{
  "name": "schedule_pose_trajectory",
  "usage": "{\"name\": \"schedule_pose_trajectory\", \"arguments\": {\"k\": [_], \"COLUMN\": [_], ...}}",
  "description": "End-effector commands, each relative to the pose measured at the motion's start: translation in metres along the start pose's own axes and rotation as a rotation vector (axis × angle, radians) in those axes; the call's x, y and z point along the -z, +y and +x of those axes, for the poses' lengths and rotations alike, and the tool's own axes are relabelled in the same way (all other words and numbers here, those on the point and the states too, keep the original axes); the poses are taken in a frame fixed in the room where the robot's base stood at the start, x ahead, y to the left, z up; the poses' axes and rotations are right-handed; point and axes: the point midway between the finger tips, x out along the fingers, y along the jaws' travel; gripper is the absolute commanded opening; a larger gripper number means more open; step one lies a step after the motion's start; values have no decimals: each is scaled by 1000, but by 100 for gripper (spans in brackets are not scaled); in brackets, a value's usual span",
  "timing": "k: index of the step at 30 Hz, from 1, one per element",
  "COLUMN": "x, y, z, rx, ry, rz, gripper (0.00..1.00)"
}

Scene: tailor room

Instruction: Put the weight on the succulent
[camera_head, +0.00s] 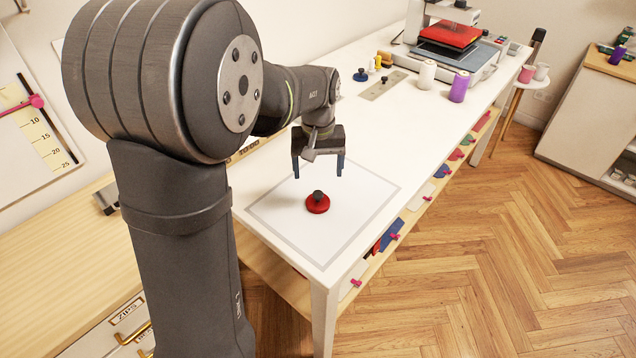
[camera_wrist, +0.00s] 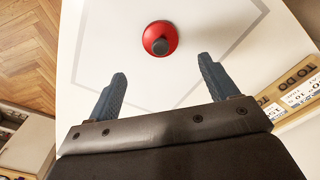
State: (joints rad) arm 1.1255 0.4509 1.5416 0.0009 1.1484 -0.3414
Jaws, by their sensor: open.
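A red round weight (camera_head: 318,205) with a dark knob sits upright on the white table, inside a grey outlined rectangle. It also shows in the wrist view (camera_wrist: 160,40), beyond and between my fingertips. My gripper (camera_head: 318,172) is open and empty, above the table and apart from the weight; its two blue-grey fingers show in the wrist view (camera_wrist: 162,70). A similar blue weight (camera_head: 360,76) with a dark knob stands farther back on the table. I cannot make out a succulent in either view.
Thread spools, white (camera_head: 427,73) and purple (camera_head: 459,87), stand toward the back of the table. A machine with a red plate (camera_head: 453,36) stands behind them. Rulers and a "TO DO" board (camera_wrist: 295,85) lie at the right of the wrist view. The tabletop around the red weight is clear.

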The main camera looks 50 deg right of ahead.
Motion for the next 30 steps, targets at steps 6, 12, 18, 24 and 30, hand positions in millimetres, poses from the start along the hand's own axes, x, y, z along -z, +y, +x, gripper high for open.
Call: {"name": "schedule_pose_trajectory", "arguments": {"k": [6,12,18,24,30], "x": [0,0,0,-2,-9], "y": [0,0,0,-3,-15], "z": [-20,-21,-21,-23,-31], "rx": [0,0,0,-15,-90], "ry": [1,-1,-1,5,13], "rz": [0,0,0,-83,-480], "gripper": [83,83,83,83,83]}}
